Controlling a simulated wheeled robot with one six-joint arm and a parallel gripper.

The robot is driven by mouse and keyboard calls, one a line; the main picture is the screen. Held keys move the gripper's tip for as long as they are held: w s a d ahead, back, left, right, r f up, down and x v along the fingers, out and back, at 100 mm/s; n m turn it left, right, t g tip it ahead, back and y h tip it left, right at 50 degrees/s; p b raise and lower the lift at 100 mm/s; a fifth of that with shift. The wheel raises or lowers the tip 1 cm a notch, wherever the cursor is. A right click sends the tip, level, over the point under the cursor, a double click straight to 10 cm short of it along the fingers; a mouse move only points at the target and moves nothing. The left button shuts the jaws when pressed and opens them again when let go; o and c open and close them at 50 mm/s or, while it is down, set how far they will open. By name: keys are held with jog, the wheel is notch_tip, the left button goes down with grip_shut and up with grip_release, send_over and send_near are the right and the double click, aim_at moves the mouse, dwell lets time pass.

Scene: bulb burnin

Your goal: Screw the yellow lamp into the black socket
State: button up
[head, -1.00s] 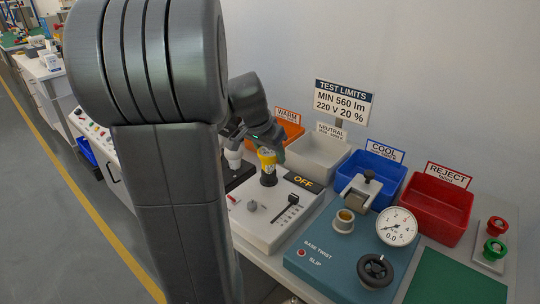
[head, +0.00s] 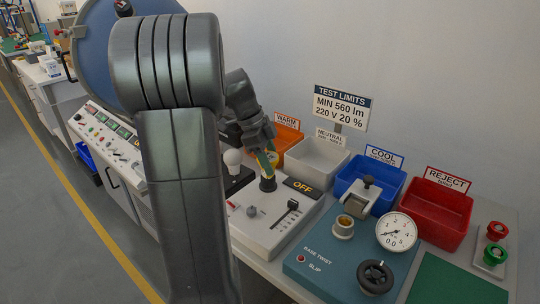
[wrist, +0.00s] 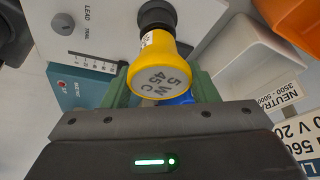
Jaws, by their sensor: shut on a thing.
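The yellow lamp (wrist: 158,68), marked "5 W 45 C" on its pale end, fills the middle of the wrist view, and a sliver shows in the head view (head: 272,158). Its far end lines up with the black socket (wrist: 157,16) and appears to meet it; how deep it sits cannot be told. The socket (head: 267,184) stands on the white test unit. My gripper (head: 268,157) is over the socket, its green fingers shut on the lamp and hiding most of it in the head view.
A white bulb (head: 233,157) stands left of the socket. Orange (head: 287,137), white (head: 314,157), blue (head: 370,176) and red (head: 436,208) bins line the back. The blue-green twist station (head: 335,262) with its gauge (head: 396,232) is at right.

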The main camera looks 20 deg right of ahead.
jog(key=m+p, duration=0.1)
jog(key=m, duration=0.1)
jog(key=shift+r+m+g+y, duration=0.1)
jog(key=shift+m+g+y, duration=0.2)
jog(key=shift+g+y, duration=0.1)
jog(key=shift+s+a+m+y, duration=0.1)
jog(key=shift+m+y, duration=0.2)
jog(key=shift+m, duration=0.7)
jog(key=o, duration=0.9)
jog(key=shift+g, duration=0.3)
jog(key=shift+c, duration=0.2)
